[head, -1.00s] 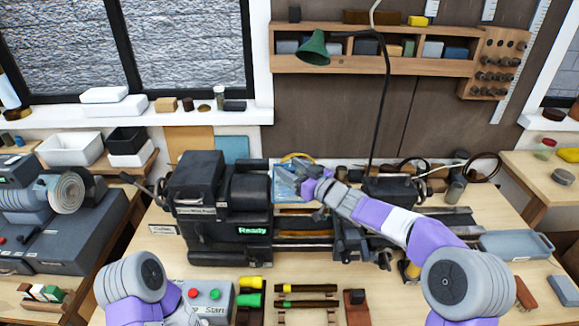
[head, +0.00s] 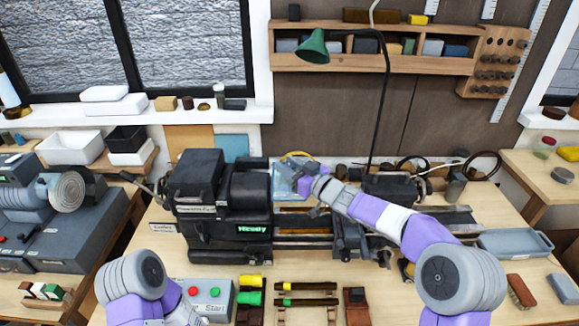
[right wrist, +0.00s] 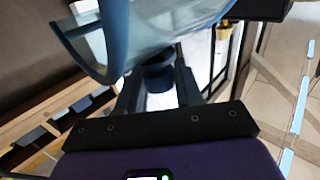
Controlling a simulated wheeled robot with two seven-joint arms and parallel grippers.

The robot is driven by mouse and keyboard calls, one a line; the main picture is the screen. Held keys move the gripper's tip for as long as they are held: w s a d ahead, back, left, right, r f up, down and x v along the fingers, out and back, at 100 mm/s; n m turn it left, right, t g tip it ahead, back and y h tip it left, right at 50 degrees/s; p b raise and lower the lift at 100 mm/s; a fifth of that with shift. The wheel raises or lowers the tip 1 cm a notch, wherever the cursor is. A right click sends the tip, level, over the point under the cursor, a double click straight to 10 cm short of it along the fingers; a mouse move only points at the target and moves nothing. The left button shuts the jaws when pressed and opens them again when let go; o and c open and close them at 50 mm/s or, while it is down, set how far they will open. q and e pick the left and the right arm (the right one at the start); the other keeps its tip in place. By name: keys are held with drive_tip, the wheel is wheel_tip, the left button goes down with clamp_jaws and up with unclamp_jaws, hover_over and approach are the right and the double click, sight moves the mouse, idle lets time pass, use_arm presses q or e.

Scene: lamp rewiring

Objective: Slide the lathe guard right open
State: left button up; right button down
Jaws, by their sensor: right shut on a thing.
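The lathe (head: 222,208) stands in the middle of the bench, its dark headstock at left with a green "Ready" display. The clear bluish guard (head: 285,182) is just right of the headstock, over the chuck end. My right gripper (head: 304,186) is at the guard's right side, shut on part of it; the fingertips are partly hidden in the head view. In the right wrist view the curved clear guard (right wrist: 150,30) fills the top, with a dark round knob (right wrist: 157,76) between my fingers. My left arm shows at the lower left; its gripper is out of frame.
A control box (head: 205,296) with red and green buttons and racks of tools (head: 305,300) stand at the bench front. A green lamp (head: 313,47) hangs above. The lathe bed (head: 440,218) extends right of the guard, with the carriage in front. A grey tray (head: 515,243) lies at right.

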drive_tip(key=a+b, duration=0.2)
drive_tip(key=a, duration=0.9)
drive_tip(key=shift+d, duration=0.1)
drive_tip(key=c, duration=0.8)
unclamp_jaws()
drive_tip(key=shift+c, duration=0.2)
drive_tip(key=b+v, duration=0.1)
drive_tip(key=v, duration=0.6)
drive_tip(key=shift+s+d, duration=0.25)
drive_tip(key=shift+r, duration=0.15)
